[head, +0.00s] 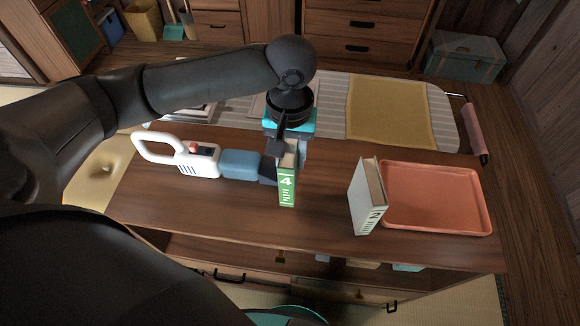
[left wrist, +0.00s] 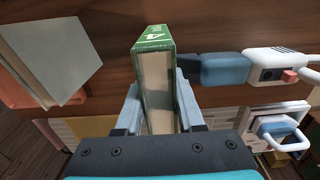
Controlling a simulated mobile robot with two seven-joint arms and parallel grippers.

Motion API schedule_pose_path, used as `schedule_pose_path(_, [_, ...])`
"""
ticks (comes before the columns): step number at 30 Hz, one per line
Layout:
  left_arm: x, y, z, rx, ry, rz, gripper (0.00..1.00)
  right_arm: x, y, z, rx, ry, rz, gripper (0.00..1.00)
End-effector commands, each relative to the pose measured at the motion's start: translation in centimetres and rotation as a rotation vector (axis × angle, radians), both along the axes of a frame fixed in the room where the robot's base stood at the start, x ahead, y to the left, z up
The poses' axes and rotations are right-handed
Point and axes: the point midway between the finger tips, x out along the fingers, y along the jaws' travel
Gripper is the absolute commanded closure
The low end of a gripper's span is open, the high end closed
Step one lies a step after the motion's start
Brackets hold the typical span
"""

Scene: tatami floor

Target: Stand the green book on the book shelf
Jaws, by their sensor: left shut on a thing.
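The green book (head: 287,188) has a white "4" on its spine and is upright over the wooden table in the head view. My left gripper (head: 287,150) comes down from above and is shut on it. In the left wrist view the book (left wrist: 155,75) stands between the two fingers of my left gripper (left wrist: 158,105), its pale page edges facing the camera. I cannot tell whether its lower end touches the table. No shelf can be made out for certain; open compartments (head: 330,262) show under the tabletop's front edge. My right gripper is not in view.
A white book (head: 366,198) stands upright beside an orange tray (head: 435,197) on the right of the table (head: 240,222). A handheld vacuum (head: 200,160) lies just left of the green book. An ironing board with a yellow cloth (head: 388,108) is behind.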

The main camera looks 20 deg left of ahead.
Motion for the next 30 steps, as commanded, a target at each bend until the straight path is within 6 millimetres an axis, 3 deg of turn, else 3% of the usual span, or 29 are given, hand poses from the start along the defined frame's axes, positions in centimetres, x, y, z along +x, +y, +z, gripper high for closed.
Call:
schedule_pose_path(1, [-0.1,0.0,-1.3,0.002,0.005,0.000,1.00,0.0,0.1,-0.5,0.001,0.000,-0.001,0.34])
schedule_pose_path(6, [0.0,0.0,-3.4,0.000,0.001,-0.001,1.00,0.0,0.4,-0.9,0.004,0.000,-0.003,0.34])
schedule_pose_path(19, [-0.1,0.0,-3.9,-0.001,0.002,-0.001,1.00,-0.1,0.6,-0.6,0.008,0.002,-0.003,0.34])
schedule_pose_path(20, [-0.1,0.0,-3.9,-0.001,0.002,-0.001,0.59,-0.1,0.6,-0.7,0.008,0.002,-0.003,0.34])
schedule_pose_path(27, [-0.1,0.0,-3.9,0.000,0.001,-0.001,0.33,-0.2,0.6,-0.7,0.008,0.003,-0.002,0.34])
schedule_pose_path(30, [0.0,0.0,-3.9,0.000,0.001,-0.001,0.33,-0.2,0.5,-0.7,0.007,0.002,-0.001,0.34])
